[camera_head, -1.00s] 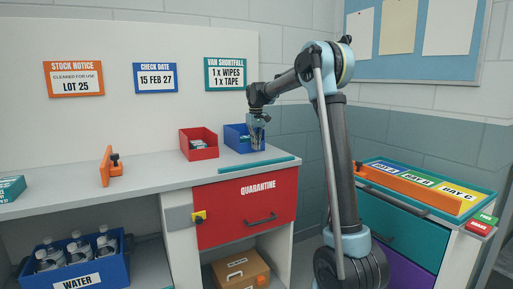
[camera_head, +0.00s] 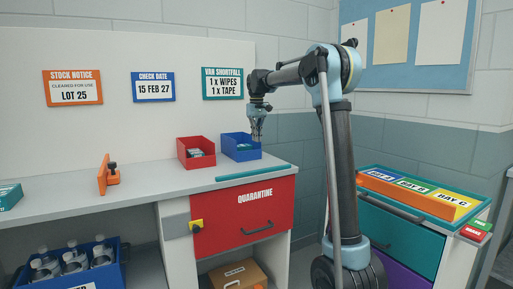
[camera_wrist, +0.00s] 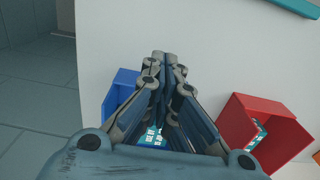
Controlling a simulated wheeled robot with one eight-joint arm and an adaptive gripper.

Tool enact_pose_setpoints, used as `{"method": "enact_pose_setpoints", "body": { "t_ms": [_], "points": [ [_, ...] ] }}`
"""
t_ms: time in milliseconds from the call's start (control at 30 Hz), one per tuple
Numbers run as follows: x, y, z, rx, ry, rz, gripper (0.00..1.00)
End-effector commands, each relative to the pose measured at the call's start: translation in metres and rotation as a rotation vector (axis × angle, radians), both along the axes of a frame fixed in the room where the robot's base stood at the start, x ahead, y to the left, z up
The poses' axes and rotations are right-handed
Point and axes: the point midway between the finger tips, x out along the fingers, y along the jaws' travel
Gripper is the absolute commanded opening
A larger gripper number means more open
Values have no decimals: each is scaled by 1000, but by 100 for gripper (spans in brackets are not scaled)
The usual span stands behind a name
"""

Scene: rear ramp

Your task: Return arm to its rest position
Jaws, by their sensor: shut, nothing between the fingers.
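My gripper (camera_head: 257,137) hangs above the back right part of the counter, just over the blue bin (camera_head: 241,154). Its fingers are together with nothing between them; they also show closed in the wrist view (camera_wrist: 163,60). The blue bin holds small teal and white packs, and in the wrist view it is partly hidden behind my fingers (camera_wrist: 118,92). The red bin (camera_head: 196,161) stands left of it with similar packs inside. It shows at the right of the wrist view (camera_wrist: 243,112). My gripper appears clear of both bins.
The grey counter (camera_head: 150,187) carries an orange clamp-like piece (camera_head: 107,175) and a teal strip (camera_head: 253,173) at its front edge. The red quarantine drawer (camera_head: 230,217) is shut. A tray (camera_head: 374,170) with bay labels and an orange bar stands at right. Water bottles (camera_head: 74,260) sit below left.

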Motion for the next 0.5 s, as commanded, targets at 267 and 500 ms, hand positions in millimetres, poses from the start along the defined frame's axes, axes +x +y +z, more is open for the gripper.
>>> {"method": "enact_pose_setpoints", "body": {
  "t_ms": [267,500],
  "points": [
    [-12,-12,11,2,-5,-15,0],
    [-62,-59,8,9,-27,-76,0]
  ]
}}
